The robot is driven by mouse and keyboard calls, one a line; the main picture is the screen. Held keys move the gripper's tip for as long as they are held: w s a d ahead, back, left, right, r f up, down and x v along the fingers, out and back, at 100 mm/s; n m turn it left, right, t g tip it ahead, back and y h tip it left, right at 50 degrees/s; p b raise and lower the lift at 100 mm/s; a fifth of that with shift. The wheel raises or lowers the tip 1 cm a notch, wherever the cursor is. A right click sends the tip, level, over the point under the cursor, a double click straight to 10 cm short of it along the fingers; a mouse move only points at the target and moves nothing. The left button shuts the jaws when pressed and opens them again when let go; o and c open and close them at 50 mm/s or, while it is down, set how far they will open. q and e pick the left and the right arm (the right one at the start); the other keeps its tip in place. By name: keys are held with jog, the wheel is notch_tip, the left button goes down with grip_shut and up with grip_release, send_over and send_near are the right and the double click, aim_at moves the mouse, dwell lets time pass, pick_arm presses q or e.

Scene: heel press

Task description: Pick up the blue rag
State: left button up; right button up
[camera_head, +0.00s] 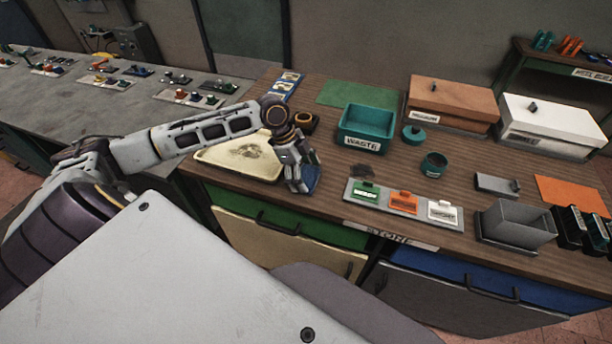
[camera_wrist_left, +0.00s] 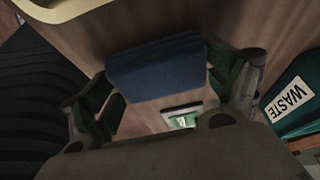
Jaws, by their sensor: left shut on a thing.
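The blue rag (camera_head: 312,179) shows in the head view as a small blue patch beside my left gripper (camera_head: 298,184), over the wooden counter near its front edge. In the left wrist view the blue rag (camera_wrist_left: 157,66) is a folded block between the two fingers of my left gripper (camera_wrist_left: 165,85), which is shut on it. The rag hides part of the counter behind it. I cannot tell whether the rag touches the counter. My right gripper is not in view.
A cream tray (camera_head: 222,160) with a dark smudge lies left of the gripper. The teal WASTE bin (camera_head: 366,143) stands behind right. A grey holder (camera_head: 353,197) with green, orange and white tags is to the right. Bare counter (camera_head: 330,160) lies between.

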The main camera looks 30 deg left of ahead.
aim_at(305, 175)
pick_arm(q)
notch_tip(305, 175, up, 10)
dwell(0.7)
jog(key=shift+o, duration=1.3)
jog(key=shift+c, duration=1.2)
jog(key=shift+r, duration=0.15)
